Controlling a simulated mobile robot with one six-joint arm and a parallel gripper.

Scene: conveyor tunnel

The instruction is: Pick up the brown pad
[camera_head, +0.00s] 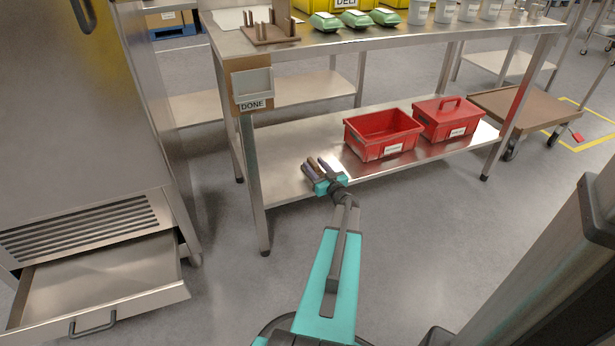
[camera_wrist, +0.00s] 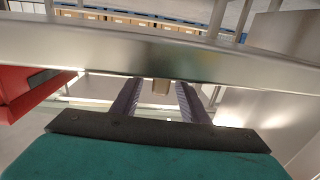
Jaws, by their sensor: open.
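My gripper (camera_head: 318,166) is open, low in front of the steel table's lower shelf (camera_head: 285,150), left of the red bins. In the wrist view its two ridged purple-grey fingers (camera_wrist: 158,84) stand apart. I cannot make out a brown pad for sure in the head view, where my gripper covers part of the shelf edge.
A brown holder labelled DONE (camera_head: 251,82) hangs at the table's left corner. An open drawer (camera_head: 100,282) juts out at left. A brown-topped cart (camera_head: 510,110) stands right.

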